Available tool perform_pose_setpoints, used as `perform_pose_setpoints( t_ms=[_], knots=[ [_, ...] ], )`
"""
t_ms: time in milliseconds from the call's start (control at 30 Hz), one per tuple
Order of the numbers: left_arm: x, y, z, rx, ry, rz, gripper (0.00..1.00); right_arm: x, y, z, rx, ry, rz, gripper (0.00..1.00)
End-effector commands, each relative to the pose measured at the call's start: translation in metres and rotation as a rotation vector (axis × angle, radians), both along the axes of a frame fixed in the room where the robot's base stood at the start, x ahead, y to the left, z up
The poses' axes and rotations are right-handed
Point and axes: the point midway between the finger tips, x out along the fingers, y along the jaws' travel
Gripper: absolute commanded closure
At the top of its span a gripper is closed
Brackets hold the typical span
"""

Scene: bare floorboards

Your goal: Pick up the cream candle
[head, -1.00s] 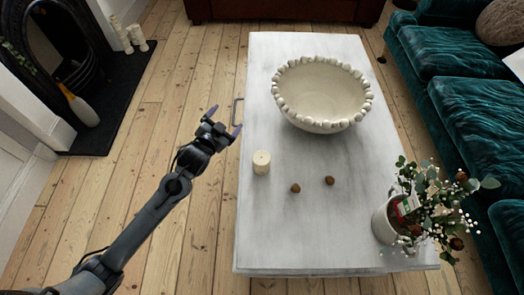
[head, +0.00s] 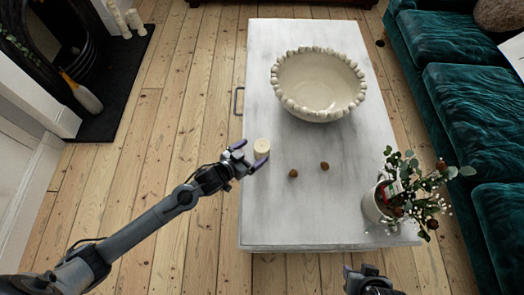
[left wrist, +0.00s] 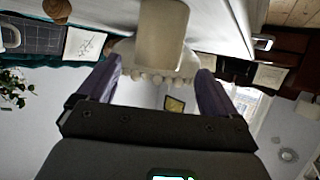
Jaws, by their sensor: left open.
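The cream candle (head: 261,147) stands upright near the left edge of the pale table (head: 300,215). My left gripper (head: 251,153) is open right beside it at the table's left edge, its purple-tipped fingers pointing at the candle. In the left wrist view, which looks upside down, the candle (left wrist: 160,35) sits just past the open fingers (left wrist: 160,75), centred between them. I see no grip on it. My right gripper (head: 365,274) shows only partly at the bottom edge, and its jaws are unclear.
A large cream bowl with a beaded rim (head: 318,85) stands farther back on the table. Two small brown nuts (head: 293,173) (head: 324,166) lie right of the candle. A potted plant (head: 379,203) stands at the near right corner. A green sofa (head: 470,100) is to the right.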

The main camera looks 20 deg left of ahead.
Motion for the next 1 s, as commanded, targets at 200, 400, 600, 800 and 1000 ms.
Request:
perform_pose_setpoints(
  t_ms=[200, 400, 600, 800, 1000],
  knots=[
    [0.013, -0.007, -0.008, 0.000, -0.003, 0.001, 0.07, 0.000, 0.000, -0.014, -0.001, -0.004, 0.001, 0.57],
    [0.033, -0.018, -0.016, 0.000, -0.002, 0.001, 0.07, 0.001, 0.001, -0.032, 0.003, -0.004, -0.002, 0.57],
    [0.044, -0.022, -0.019, 0.003, 0.000, 0.001, 0.07, 0.001, 0.001, -0.037, 0.006, -0.004, -0.004, 0.57],
    [0.045, -0.022, -0.018, 0.002, 0.000, 0.000, 0.07, 0.001, 0.002, -0.036, 0.009, -0.004, -0.007, 0.57],
    [0.044, -0.022, -0.018, 0.002, -0.001, 0.000, 0.33, 0.001, 0.002, -0.036, 0.010, -0.005, -0.006, 0.57]
  ],
)
